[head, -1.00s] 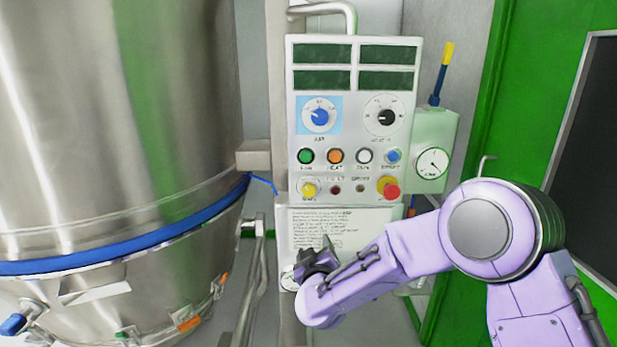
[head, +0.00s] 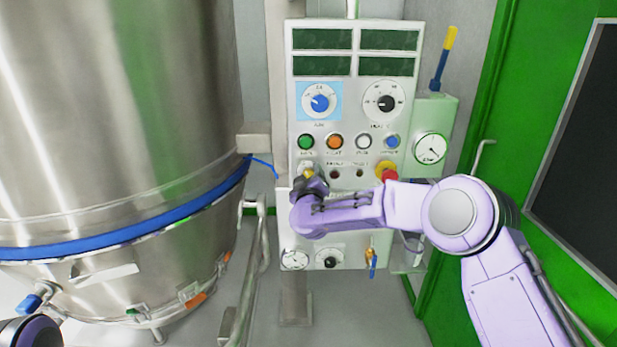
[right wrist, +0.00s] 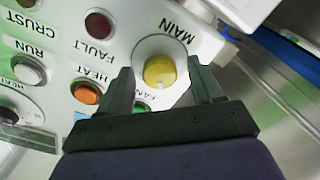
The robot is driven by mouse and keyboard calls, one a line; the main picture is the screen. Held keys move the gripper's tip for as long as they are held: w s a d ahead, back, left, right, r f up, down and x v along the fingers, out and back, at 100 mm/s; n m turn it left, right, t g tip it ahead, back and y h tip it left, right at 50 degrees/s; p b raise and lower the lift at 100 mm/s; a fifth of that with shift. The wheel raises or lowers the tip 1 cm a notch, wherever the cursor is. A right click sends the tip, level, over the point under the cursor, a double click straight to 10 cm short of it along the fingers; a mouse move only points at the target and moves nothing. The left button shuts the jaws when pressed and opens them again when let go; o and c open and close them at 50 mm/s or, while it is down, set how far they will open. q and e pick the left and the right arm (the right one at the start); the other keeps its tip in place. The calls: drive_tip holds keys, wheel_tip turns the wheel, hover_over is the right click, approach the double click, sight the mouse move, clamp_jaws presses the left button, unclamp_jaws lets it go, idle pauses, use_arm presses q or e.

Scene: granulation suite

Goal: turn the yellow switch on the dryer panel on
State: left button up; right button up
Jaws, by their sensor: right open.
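The yellow switch (right wrist: 160,70) is a round knob on a pale round plate, with the label MAIN beside it. A small pale mark shows near its lower edge in the right wrist view. In the head view the yellow switch (head: 307,172) is partly hidden by my right gripper (head: 308,182). In the right wrist view my right gripper (right wrist: 163,80) is open, with one finger on each side of the switch; I cannot tell whether they touch it. The dryer panel (head: 350,120) is white.
Green (head: 306,142), orange (head: 335,142), white and blue buttons sit above the switch. A red and yellow stop button (head: 389,174) is to its right. A large steel vessel (head: 110,120) stands left of the panel, and a gauge box (head: 433,115) is at its right.

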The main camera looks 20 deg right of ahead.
drive_tip(key=c, duration=1.1)
drive_tip(key=shift+m, duration=0.3)
drive_tip(key=m+b, duration=0.4)
drive_tip(key=m, duration=0.7)
drive_tip(key=shift+f, duration=0.1)
drive_tip(key=shift+m, duration=0.3)
drive_tip(key=o, duration=1.1)
